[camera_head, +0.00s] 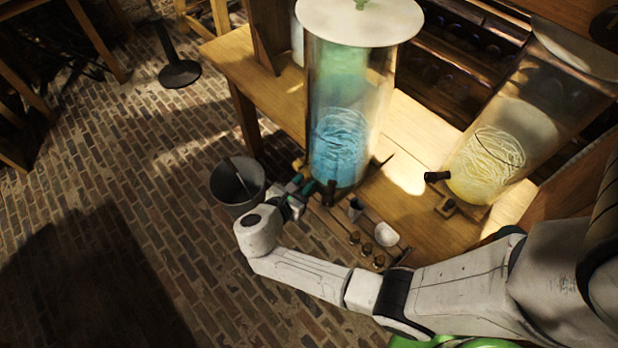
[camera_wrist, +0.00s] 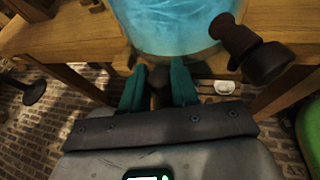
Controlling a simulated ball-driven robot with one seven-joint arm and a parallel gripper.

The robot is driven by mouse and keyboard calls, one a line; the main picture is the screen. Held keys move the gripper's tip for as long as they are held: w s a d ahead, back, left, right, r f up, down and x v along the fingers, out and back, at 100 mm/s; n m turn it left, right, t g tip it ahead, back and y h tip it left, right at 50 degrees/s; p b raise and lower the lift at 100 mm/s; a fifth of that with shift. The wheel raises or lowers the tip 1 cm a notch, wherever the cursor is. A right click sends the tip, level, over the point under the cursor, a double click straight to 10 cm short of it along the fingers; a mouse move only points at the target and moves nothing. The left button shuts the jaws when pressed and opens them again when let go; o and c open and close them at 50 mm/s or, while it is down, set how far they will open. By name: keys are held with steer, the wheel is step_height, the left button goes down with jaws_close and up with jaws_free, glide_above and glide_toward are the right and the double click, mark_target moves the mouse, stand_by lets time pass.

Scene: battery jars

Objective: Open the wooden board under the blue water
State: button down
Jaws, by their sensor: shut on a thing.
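The tall glass jar with blue water (camera_head: 340,150) stands on the wooden table, with a dark tap (camera_head: 329,194) low on its front. The jar's blue base (camera_wrist: 170,25) and the tap (camera_wrist: 250,48) also show in the wrist view. A wooden board edge (camera_wrist: 205,62) lies beneath the jar. My gripper (camera_head: 300,184) is at the table's front edge, just left of the tap. In the wrist view its green fingers (camera_wrist: 159,84) are shut on a small dark knob (camera_wrist: 158,76) below the jar. The knob's join to the board is mostly hidden.
A second jar with yellow liquid (camera_head: 485,165) stands to the right with its own tap. A metal bucket (camera_head: 238,182) is left of my gripper. A white bowl (camera_head: 386,234) and several small cups sit on a slatted surface below the table edge.

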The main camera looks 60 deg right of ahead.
steer(key=shift+s+f, duration=0.15)
steer(key=c, duration=1.2)
jaws_free()
steer(key=shift+c, duration=0.2)
steer(key=shift+o, duration=1.3)
steer(key=shift+a, duration=0.1)
steer(key=v, duration=1.1)
steer(key=s+d+f+m+g+y, duration=0.2)
steer(key=s+d+f+m+y, duration=0.15)
steer(key=s+m+y, duration=0.5)
steer(key=s+a+r+m+t+y, duration=0.1)
steer(key=s+r+m+t+y, duration=0.1)
steer(key=s+r+m+y, duration=0.3)
steer(key=s+m, duration=0.3)
steer(key=m, duration=0.1)
steer(key=shift+m, duration=0.35)
